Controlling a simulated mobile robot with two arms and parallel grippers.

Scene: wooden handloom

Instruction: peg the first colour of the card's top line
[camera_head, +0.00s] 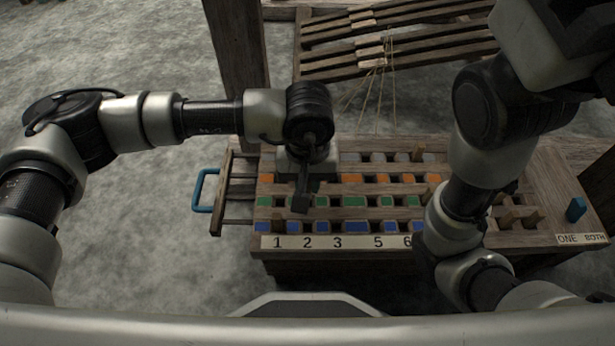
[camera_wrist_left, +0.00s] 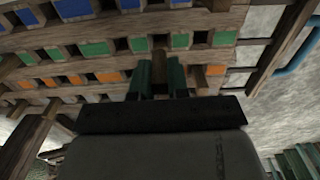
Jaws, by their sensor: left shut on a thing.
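The peg board (camera_head: 345,200) has rows of holes marked with grey, orange, green and blue squares. My left gripper (camera_head: 301,200) is over its left part, near the orange and green rows, above columns 1 and 2. In the left wrist view the gripper (camera_wrist_left: 161,75) is shut on a wooden peg (camera_wrist_left: 160,64), mostly hidden between its green fingers. I cannot tell whether this peg is in a hole. I cannot make out a card. My right arm crosses the board's right part; its gripper is out of sight.
A number strip (camera_head: 340,242) runs along the front edge. A blue handle (camera_head: 204,190) sticks out at the left. Wooden slats with threads (camera_head: 370,60) are behind, beside a thick post (camera_head: 238,65).

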